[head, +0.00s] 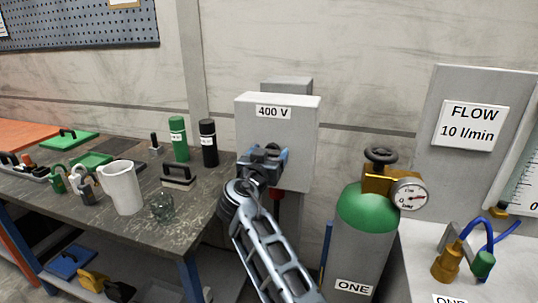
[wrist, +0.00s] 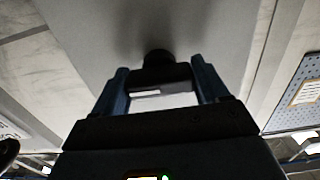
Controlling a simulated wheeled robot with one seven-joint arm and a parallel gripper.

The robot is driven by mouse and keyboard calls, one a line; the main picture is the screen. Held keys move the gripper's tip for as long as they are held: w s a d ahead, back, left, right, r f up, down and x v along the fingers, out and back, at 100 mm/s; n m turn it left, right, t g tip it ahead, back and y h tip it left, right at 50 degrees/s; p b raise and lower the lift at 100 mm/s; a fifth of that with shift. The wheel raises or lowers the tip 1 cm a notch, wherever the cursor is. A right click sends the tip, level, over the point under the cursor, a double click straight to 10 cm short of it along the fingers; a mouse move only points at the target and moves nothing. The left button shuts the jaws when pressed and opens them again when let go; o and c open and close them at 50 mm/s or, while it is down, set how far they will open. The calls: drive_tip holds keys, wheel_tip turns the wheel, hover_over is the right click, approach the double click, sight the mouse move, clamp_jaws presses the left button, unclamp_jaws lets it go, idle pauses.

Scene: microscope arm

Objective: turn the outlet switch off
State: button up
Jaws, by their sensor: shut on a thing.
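The grey outlet box labelled 400 V (head: 302,122) stands on a post in the middle of the head view. My gripper (head: 265,158) is at the lower front of this box and hides the part it touches. In the wrist view, a dark switch handle (wrist: 157,58) stands out from the grey box face (wrist: 95,30), between my two blue fingertips. My gripper is shut on it. The handle's turned position cannot be read clearly. A small red part (head: 277,193) shows just below my gripper, at the box's lower edge.
A workbench (head: 205,220) on the left holds a white beaker (head: 121,187), a glass (head: 162,206) and green and black bottles. A green gas cylinder (head: 365,213) with a gauge (head: 411,193) stands close on the right. A FLOW panel (head: 480,165) is further right.

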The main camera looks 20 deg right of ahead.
drive_tip(key=shift+c, duration=1.4)
drive_tip(key=shift+f+n+b, duration=0.1)
drive_tip(key=shift+n+b, duration=0.2)
drive_tip(key=n+b, duration=0.1)
drive_tip(key=n, duration=0.1)
drive_tip(key=shift+n+b, duration=0.3)
drive_tip(key=shift+n, duration=0.1)
drive_tip(key=n, duration=0.5)
drive_tip(key=shift+a+b, duration=0.1)
drive_tip(key=shift+b, duration=0.25)
drive_tip(key=n+p, duration=0.1)
drive_tip(key=n, duration=0.4)
drive_tip(key=shift+n, duration=0.4)
drive_tip(key=shift+n+p, duration=0.9)
drive_tip(key=shift+n, duration=0.9)
drive_tip(key=shift+a, duration=0.1)
